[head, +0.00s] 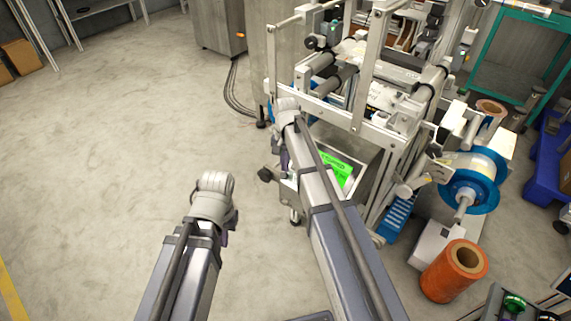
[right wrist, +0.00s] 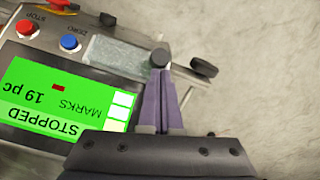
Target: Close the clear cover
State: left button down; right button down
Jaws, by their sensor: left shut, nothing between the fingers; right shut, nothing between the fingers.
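I cannot make out the clear cover for certain. The upper frame of the film machine (head: 345,100) has pale metal bars, and any clear sheet in it is hard to tell from the gaps. My right gripper (right wrist: 160,78) is shut and empty, its purple fingertips at a dark round knob (right wrist: 160,58) beside the control panel; I cannot tell if they touch. In the head view its arm reaches the machine's front left corner and mostly hides the gripper. My left gripper (head: 225,238) is shut over bare floor, left of the machine, mostly hidden by its wrist.
A green screen (right wrist: 65,100) reads STOPPED, 19 pc, with a red button (right wrist: 27,28) and a blue button (right wrist: 70,42) nearby. A blue-flanged reel (head: 470,190) and an orange roll (head: 452,270) are at the right. The floor (head: 110,130) at left is clear.

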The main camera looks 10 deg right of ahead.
jog(key=r+p, duration=0.1)
jog(key=w+d+r+p, duration=0.1)
jog(key=w+r+p, duration=0.1)
jog(key=r, duration=0.1)
jog(key=shift+w+d+p, duration=0.15)
jog(key=shift+d+p, duration=0.15)
jog(key=shift+p, duration=0.05)
notch_tip(320, 180, up, 9)
jog(key=p, duration=0.8)
jog(key=shift+f+p, duration=0.15)
jog(key=shift+p, duration=0.25)
jog(key=shift+d, duration=0.1)
jog(key=s+a+n+h, duration=0.1)
jog(key=s+a+n, duration=0.45)
jog(key=s, duration=0.75)
jog(key=s+a+n, duration=0.5)
jog(key=s+a, duration=0.2)
jog(key=s, duration=0.6)
notch_tip(320, 180, up, 14)
jog(key=p, duration=1.3)
jog(key=shift+w+d+f+p, duration=0.15)
jog(key=shift+w+p, duration=0.15)
jog(key=shift+w, duration=0.05)
jog(key=shift+n, duration=0.25)
